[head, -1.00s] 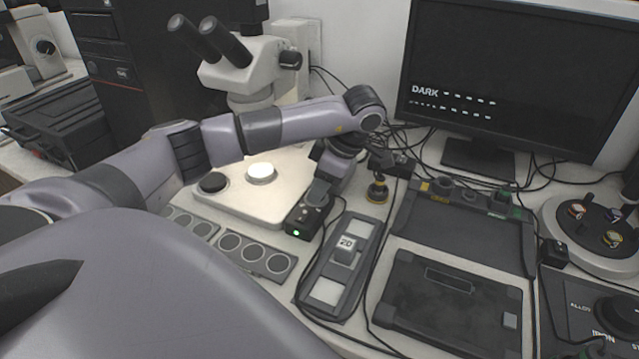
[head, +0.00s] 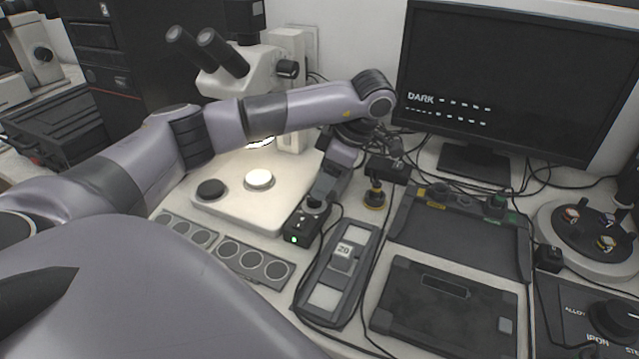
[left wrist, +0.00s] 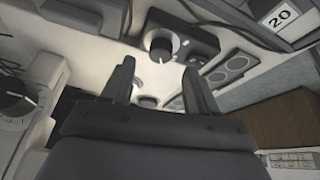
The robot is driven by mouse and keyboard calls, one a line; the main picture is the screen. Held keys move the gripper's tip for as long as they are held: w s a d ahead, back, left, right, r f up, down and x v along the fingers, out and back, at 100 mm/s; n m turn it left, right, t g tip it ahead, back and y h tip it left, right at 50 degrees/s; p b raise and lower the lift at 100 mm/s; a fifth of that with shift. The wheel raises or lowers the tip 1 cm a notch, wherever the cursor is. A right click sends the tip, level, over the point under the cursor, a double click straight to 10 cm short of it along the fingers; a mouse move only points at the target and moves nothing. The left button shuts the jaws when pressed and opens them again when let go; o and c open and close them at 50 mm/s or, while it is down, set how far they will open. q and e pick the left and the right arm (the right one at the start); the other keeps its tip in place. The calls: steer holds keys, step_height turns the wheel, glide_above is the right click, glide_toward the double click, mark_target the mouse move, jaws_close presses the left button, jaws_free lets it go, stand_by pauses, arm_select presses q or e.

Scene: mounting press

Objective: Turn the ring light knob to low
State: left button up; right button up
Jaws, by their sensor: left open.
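The ring light control box (head: 303,228) is a small dark box with a lit green lamp on its front, beside the white microscope base. Its round knob (left wrist: 160,44) shows in the left wrist view, with a pale pointer mark on it. My left gripper (left wrist: 160,70) is open and empty, its two fingers pointing at the box with the knob showing between and beyond the tips. In the head view my left gripper (head: 324,186) hangs just above and behind the box and partly covers its top. I cannot tell whether the fingers touch the knob. My right gripper is not in view.
The microscope (head: 240,65) stands behind my left arm; its base (head: 240,205) holds a black disc and a bright disc. A grey tray marked 20 (head: 340,275) lies right of the box, near loose cables. The monitor (head: 500,75) reads DARK.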

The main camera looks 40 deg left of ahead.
arm_select(q)
steer(key=v, duration=0.2)
steer(key=shift+w+d+r, duration=0.1)
steer(key=shift+r, duration=0.2)
steer(key=shift+f, duration=0.1)
stand_by(0.4)
